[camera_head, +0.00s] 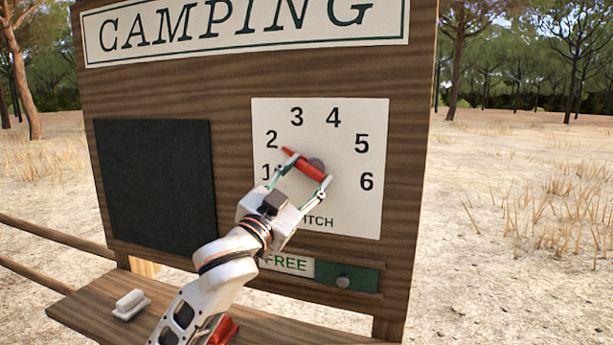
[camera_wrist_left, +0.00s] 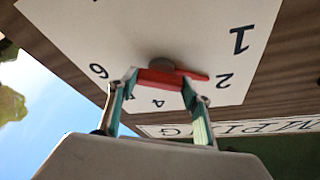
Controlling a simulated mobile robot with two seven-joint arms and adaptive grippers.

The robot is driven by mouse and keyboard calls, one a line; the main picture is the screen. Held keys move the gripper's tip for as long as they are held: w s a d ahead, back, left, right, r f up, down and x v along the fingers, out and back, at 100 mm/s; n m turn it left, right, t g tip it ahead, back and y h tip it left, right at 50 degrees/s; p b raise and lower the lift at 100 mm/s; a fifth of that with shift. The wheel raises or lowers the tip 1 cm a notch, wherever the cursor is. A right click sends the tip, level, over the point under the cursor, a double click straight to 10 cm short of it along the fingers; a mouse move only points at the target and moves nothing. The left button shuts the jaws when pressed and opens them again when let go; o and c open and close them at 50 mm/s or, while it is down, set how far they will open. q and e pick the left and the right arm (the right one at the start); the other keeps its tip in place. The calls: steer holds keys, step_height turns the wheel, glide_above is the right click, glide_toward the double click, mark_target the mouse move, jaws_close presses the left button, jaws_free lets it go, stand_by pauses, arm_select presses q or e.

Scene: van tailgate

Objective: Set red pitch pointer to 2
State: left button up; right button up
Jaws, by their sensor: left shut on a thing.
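The red pitch pointer (camera_head: 305,166) sits on a grey hub on the white dial plate (camera_head: 350,205), numbered 1 to 6. Its narrow tip points up-left, at or very near the 2. In the left wrist view, the pointer (camera_wrist_left: 165,79) also has its tip toward the 2. My left gripper (camera_head: 303,174) is shut on the pointer, with its fingers on either side; both fingers (camera_wrist_left: 160,92) show in the left wrist view. My left wrist hides part of the plate's lower edge and the start of its label. My right gripper is in neither view.
The wooden camping board carries a dark panel (camera_head: 157,185) left of the dial and a green FREE slider strip (camera_head: 325,274) below it. A shelf (camera_head: 90,312) below holds a white block (camera_head: 130,304) and a partly hidden red object (camera_head: 223,330). Open ground lies right.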

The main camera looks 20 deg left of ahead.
arm_select(q)
steer(key=o, duration=1.6)
steer(key=shift+s, duration=0.1)
steer(key=v, duration=1.1)
steer(key=shift+s, duration=0.35)
steer(key=shift+a+f, duration=0.1)
steer(key=shift+f, duration=0.1)
